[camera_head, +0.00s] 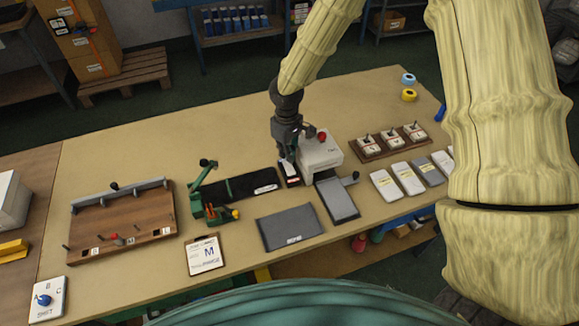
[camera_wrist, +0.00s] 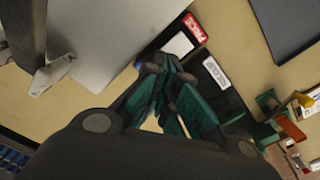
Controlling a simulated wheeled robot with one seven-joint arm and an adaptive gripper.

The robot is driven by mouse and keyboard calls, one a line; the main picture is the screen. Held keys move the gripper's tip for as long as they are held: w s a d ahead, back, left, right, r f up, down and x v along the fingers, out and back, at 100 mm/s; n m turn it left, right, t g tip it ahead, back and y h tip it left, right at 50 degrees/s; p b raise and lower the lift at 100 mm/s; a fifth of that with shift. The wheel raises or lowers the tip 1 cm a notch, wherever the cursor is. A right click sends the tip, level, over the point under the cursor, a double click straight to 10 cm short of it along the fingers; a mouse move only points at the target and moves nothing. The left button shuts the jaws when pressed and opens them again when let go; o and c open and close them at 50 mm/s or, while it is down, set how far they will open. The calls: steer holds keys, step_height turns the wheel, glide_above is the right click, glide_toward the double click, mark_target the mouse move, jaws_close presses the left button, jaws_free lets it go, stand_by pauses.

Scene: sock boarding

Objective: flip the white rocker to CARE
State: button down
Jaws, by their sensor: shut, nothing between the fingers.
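The white rocker (camera_head: 287,168) sits on a small dark switch box beside the white press-like machine, and its upper part is partly behind my gripper. In the wrist view, the white rocker (camera_wrist: 178,44) shows just beyond my fingertips. A red label (camera_wrist: 195,28) with white lettering lies at its end; I cannot read it surely. My gripper (camera_head: 289,157) points down at the rocker from above. In the wrist view, my gripper (camera_wrist: 167,70) is shut and empty, its tips close to the rocker. I cannot tell whether they touch it, or which way the rocker is tipped.
The white machine (camera_head: 320,152) with a red knob stands close at the right of my gripper. A black strip (camera_head: 240,187) and a green clamp device (camera_head: 206,200) are at the left. A grey pad (camera_head: 290,226) lies in front. Several pale packets (camera_head: 408,178) lie at the right.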

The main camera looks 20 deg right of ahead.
steer(key=shift+f+b, duration=0.55)
steer(key=shift+f, duration=0.7)
stand_by(0.8)
steer(key=shift+r, duration=0.2)
steer(key=shift+r+p, duration=2.75)
steer(key=shift+r, duration=0.6)
